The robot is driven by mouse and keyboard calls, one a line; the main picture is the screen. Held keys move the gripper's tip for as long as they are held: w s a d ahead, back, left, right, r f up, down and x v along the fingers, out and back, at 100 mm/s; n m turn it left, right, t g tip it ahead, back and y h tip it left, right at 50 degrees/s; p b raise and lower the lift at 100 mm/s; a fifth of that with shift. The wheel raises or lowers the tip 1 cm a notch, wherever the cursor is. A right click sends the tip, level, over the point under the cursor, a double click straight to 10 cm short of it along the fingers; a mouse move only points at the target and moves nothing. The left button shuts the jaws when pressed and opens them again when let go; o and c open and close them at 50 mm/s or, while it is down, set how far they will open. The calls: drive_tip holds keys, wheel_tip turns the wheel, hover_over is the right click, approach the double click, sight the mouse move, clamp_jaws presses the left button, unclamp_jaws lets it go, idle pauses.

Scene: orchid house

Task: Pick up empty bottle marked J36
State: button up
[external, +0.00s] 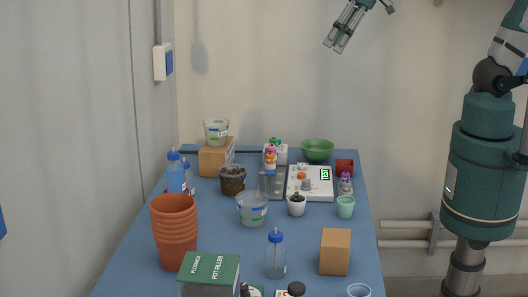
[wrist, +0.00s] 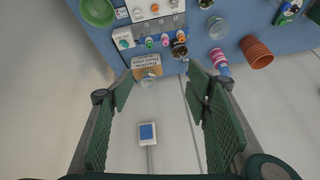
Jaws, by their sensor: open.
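A clear bottle with a blue cap (external: 276,256) stands upright near the front middle of the blue table in the external view; it looks empty. My gripper (external: 336,47) is open and empty, high above the back of the table. In the wrist view its two fingers (wrist: 160,82) are spread apart with nothing between them.
Stacked terracotta pots (external: 174,232), a green book (external: 209,270) and a brown box (external: 335,252) surround the clear bottle. A clear tub (external: 252,211) stands behind it. The air above the table is free.

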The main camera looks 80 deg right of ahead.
drive_tip(key=w+a+f+m+g, duration=0.1)
drive_tip(key=w+a+m+g, duration=0.15)
drive_tip(key=w, duration=1.15)
drive_tip(key=m+g+b, duration=0.1)
drive_tip(key=m+g, duration=0.1)
drive_tip(key=m, duration=0.4)
hover_over(184, 162)
drive_tip(key=s+d, duration=0.3)
drive_tip(key=s, duration=0.4)
wheel_tip(184, 162, down, 18)
drive_tip(key=f, duration=0.1)
drive_tip(key=w+a+f, duration=0.1)
drive_tip(key=w+f, duration=0.1)
drive_tip(key=f, duration=0.2)
drive_tip(key=w+a+f+m+g, duration=0.1)
drive_tip(key=w+f, duration=0.1)
drive_tip(key=f, duration=0.3)
drive_tip(key=w+a+f+m, duration=0.1)
drive_tip(key=w+f, duration=0.2)
drive_tip(key=f, duration=0.2)
drive_tip(key=shift+a+m, duration=0.1)
drive_tip(key=shift+m, duration=0.15)
drive_tip(key=shift+w+a+f, duration=0.1)
drive_tip(key=shift+f, duration=0.35)
drive_tip(key=shift+f, duration=1.25)
drive_tip(key=shift+f, duration=0.15)
drive_tip(key=shift+f, duration=2.5)
